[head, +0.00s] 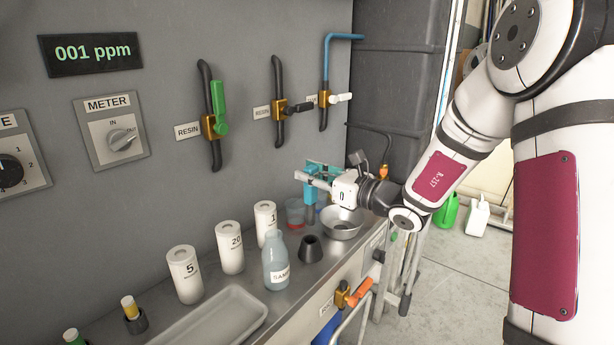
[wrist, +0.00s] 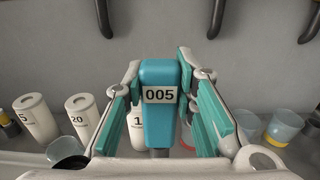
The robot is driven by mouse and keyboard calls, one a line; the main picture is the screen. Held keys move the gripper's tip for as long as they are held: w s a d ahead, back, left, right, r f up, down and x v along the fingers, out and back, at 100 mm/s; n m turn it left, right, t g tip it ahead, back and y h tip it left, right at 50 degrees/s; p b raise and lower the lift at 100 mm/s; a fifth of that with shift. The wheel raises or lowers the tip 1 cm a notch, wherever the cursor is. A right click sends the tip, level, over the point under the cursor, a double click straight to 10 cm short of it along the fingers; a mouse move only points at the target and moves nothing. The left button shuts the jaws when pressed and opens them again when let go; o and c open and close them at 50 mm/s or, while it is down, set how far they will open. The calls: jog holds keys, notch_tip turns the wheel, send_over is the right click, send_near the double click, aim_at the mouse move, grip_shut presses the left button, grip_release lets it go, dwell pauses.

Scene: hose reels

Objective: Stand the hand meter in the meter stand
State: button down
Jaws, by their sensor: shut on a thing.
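The hand meter (wrist: 158,112) is a teal block with a "005" display, upright between my fingers in the wrist view. In the head view the meter (head: 311,190) hangs above the far end of the counter, a grey probe pointing down. My gripper (wrist: 158,80) is shut on its sides; it also shows in the head view (head: 318,180). A black tapered holder, which looks like the meter stand (head: 311,249), stands on the counter nearer than the meter and apart from it. A dark shape at the wrist view's lower left may be it.
A metal bowl (head: 342,223) and a red-tinted cup (head: 295,213) are close to the meter. A sample bottle (head: 276,262) stands left of the black holder. White canisters (head: 230,247) line the wall side. A tray (head: 215,322) lies at the near end. Valve handles (head: 218,107) project from the wall.

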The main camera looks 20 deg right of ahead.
aim_at(311, 206)
dwell(0.4)
jog(key=shift+f+b, duration=3)
jog(key=shift+f, duration=1.2)
jog(key=c, duration=1.2)
grip_release()
jog(key=v, duration=1.2)
jog(key=shift+a, duration=0.15)
